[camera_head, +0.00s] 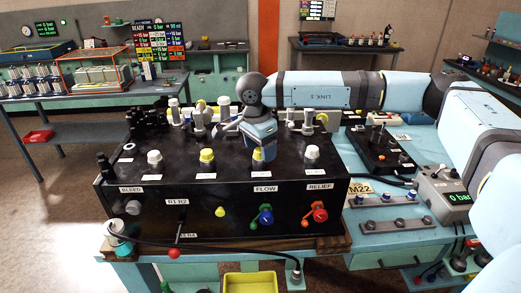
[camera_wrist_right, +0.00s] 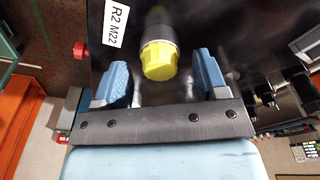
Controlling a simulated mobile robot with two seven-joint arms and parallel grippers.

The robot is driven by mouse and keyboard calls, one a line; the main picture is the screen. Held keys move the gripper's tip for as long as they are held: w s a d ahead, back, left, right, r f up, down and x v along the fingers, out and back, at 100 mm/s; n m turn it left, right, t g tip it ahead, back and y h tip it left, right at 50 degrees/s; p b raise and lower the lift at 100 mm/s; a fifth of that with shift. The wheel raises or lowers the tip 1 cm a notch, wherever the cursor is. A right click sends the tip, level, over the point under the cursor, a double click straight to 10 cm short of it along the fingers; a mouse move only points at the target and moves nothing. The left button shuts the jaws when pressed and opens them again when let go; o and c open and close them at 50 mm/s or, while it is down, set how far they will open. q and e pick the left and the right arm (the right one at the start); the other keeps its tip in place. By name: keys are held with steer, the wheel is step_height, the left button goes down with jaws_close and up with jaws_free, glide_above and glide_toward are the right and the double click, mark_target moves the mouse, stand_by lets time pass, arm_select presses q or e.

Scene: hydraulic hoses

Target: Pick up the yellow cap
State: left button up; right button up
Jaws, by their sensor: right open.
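A yellow cap (camera_wrist_right: 158,62) sits on a grey fitting on the black panel beside an "R2 M22" label. In the right wrist view it lies between the two blue fingers of my right gripper (camera_wrist_right: 163,70). There are visible gaps on both sides, so the fingers are open and not closed on it. In the head view my right gripper (camera_head: 262,146) reaches down over the top of the black box, and a bit of yellow cap (camera_head: 257,155) shows at its fingertips, partly hidden. Another yellow cap (camera_head: 206,155) tops a fitting to its left. My left gripper is not in view.
The black manifold box (camera_head: 150,208) carries several grey fittings, a yellow knob (camera_head: 219,212) and coloured valve handles (camera_head: 266,215). A yellow bin (camera_head: 249,284) is below in front. A gauge box (camera_head: 444,195) stands at right. Hoses run along the box.

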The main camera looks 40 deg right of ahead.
steer(key=shift+f, duration=0.1)
steer(key=shift+c, duration=0.7)
steer(key=c, duration=0.9)
steer(key=shift+o, duration=0.2)
